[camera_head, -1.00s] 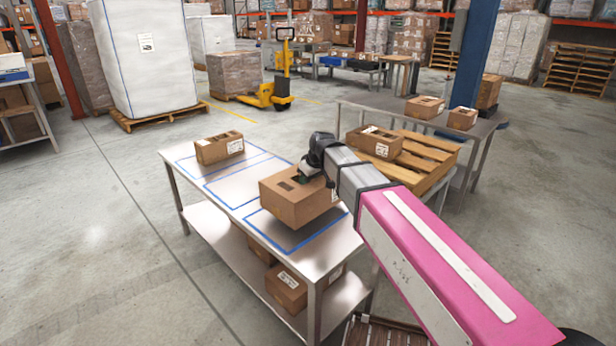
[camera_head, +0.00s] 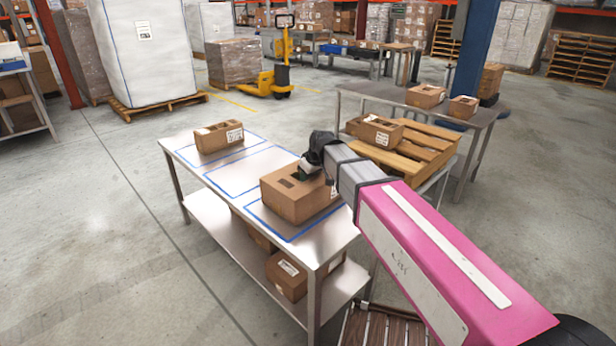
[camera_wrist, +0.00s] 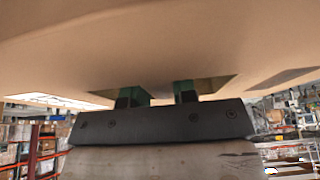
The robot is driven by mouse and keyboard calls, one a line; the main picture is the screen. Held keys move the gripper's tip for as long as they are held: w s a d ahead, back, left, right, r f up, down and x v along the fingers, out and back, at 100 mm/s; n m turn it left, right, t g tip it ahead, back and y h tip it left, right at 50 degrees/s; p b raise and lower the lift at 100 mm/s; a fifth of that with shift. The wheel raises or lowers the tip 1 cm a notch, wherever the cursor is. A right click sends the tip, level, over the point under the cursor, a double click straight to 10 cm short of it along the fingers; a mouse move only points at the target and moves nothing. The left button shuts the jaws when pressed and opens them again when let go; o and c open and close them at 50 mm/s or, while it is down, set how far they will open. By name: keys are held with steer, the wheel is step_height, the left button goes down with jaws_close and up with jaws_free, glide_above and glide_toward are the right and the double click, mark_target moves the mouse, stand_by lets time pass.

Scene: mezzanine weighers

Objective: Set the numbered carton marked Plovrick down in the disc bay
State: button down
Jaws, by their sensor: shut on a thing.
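My gripper (camera_head: 311,172) is shut on a brown carton (camera_head: 290,202), its fingers in an opening in the carton's top. The carton is upright at the near blue-outlined bay (camera_head: 329,212) of the metal table; I cannot tell whether its base touches the tabletop. In the wrist view the carton (camera_wrist: 150,45) fills the top and two green-tipped fingers (camera_wrist: 158,92) enter its slot. No name or number on it is legible, and no bay marking shows which is the disc bay.
Another carton (camera_head: 218,137) stands at the table's far bay; the middle bay (camera_head: 237,176) is empty. Cartons (camera_head: 287,274) lie on the lower shelf. A wooden pallet (camera_head: 425,150) with a carton (camera_head: 380,131) is right of my gripper. A grey table (camera_head: 445,115) stands behind.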

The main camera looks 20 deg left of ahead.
steer(key=shift+f, duration=0.2)
stand_by(0.3)
steer(key=c, duration=0.8)
jaws_free()
steer(key=shift+c, duration=0.2)
steer(key=v, duration=1)
steer(key=shift+s+d+r, duration=0.1)
steer(key=shift+r, duration=0.3)
